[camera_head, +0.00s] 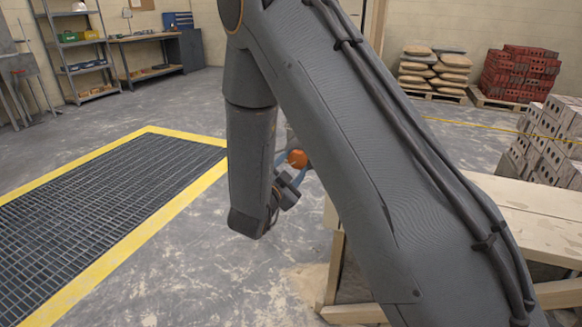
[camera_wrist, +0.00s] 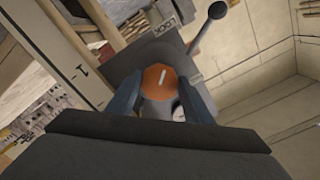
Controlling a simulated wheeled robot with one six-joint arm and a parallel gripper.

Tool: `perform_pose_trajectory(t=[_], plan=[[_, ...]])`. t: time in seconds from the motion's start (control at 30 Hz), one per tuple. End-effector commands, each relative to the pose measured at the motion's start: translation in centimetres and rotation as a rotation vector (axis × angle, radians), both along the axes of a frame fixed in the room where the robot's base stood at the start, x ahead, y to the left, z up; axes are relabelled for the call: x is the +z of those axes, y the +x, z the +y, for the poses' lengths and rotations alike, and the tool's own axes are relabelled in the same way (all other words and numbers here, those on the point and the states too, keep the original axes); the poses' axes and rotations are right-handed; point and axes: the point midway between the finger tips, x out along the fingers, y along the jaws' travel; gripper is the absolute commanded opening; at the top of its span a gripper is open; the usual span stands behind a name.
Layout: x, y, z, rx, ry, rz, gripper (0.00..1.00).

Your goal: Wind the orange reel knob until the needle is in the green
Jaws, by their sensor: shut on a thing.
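The orange reel knob (camera_wrist: 160,80) faces me in the wrist view, with a white line on its face that tilts slightly right of upright. My gripper (camera_wrist: 160,92) is shut on it, with one blue finger at its left side and one at its right. A small pale round face (camera_wrist: 178,109), perhaps the gauge, shows just below the knob. It is partly hidden, and I cannot read a needle or a green zone. In the head view the orange knob (camera_head: 297,158) shows beside my gripper (camera_head: 291,176), and my arm hides most of what carries it.
In the head view a wooden bench (camera_head: 530,215) stands right, and a yellow-edged floor grating (camera_head: 100,215) lies left.

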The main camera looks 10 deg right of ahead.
Motion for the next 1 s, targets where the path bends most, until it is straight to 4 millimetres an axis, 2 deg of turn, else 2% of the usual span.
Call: perform_pose_trajectory(t=[0.4, 1.0], plan=[[0.38, 0.31, 0.15, 0.003, 0.223, -0.17, 0.24], [0.51, 0.28, 0.14, 0.002, 0.287, -0.218, 0.24]])
